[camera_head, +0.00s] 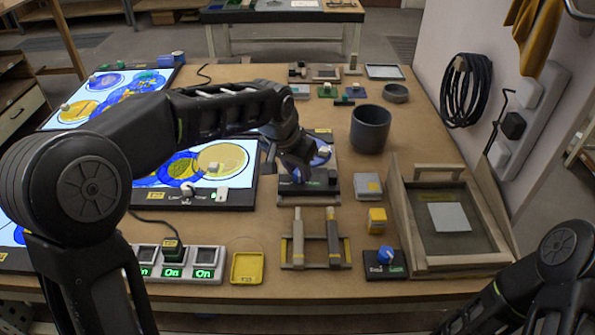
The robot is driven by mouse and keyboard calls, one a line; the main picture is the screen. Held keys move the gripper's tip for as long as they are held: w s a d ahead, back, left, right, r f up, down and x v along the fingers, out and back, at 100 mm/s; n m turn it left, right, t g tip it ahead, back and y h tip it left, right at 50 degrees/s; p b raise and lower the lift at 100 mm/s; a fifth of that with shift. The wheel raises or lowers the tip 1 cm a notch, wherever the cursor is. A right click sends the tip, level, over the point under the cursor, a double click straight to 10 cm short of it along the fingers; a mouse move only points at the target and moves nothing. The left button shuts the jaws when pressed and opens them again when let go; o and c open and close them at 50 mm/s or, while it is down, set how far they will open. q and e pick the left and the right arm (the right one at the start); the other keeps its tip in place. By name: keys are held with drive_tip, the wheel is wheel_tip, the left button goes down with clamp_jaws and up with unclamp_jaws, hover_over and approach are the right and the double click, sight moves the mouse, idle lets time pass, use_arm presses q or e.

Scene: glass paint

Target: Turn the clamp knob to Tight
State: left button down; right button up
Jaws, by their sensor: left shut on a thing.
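My left gripper (299,172) points down at the left part of a black station (308,192) near the middle of the table. It is shut on a small part there, which looks like a knob; the fingers hide most of it. The station has a blue disc (321,161) with a pale knob (325,151) on it, a dark block (332,177) at its front right and a small green-lit label (285,178). I cannot read its wording or see where the knob points. My right arm shows at the bottom right; its gripper is out of view.
A blue knob (386,254) on a black base stands at the front. A yellow block (377,219), a grey plate (367,185) and a rack (317,250) are nearby. A dark pot (370,129) stands behind right, a wooden tray (411,256) at right. Lit panels (232,178) lie left.

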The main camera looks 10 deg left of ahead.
use_arm(q)
drive_tip(key=n+y+b, duration=0.1)
drive_tip(key=n, duration=0.3)
drive_tip(key=shift+d+f+n+y+b, duration=0.1)
drive_tip(key=shift+d+n+y+b, duration=0.05)
drive_tip(key=shift+n+y+b, duration=0.2)
drive_tip(key=n+y+b, duration=0.1)
drive_tip(key=n, duration=0.1)
drive_tip(key=shift+n, duration=0.35)
drive_tip(key=shift+d+n+g+y, duration=0.15)
drive_tip(key=shift+n+g+y, duration=0.15)
drive_tip(key=shift+n+y, duration=0.65)
drive_tip(key=shift+n, duration=1.45)
drive_tip(key=shift+g, duration=0.3)
drive_tip(key=c, duration=1.1)
unclamp_jaws()
drive_tip(key=shift+c, duration=0.2)
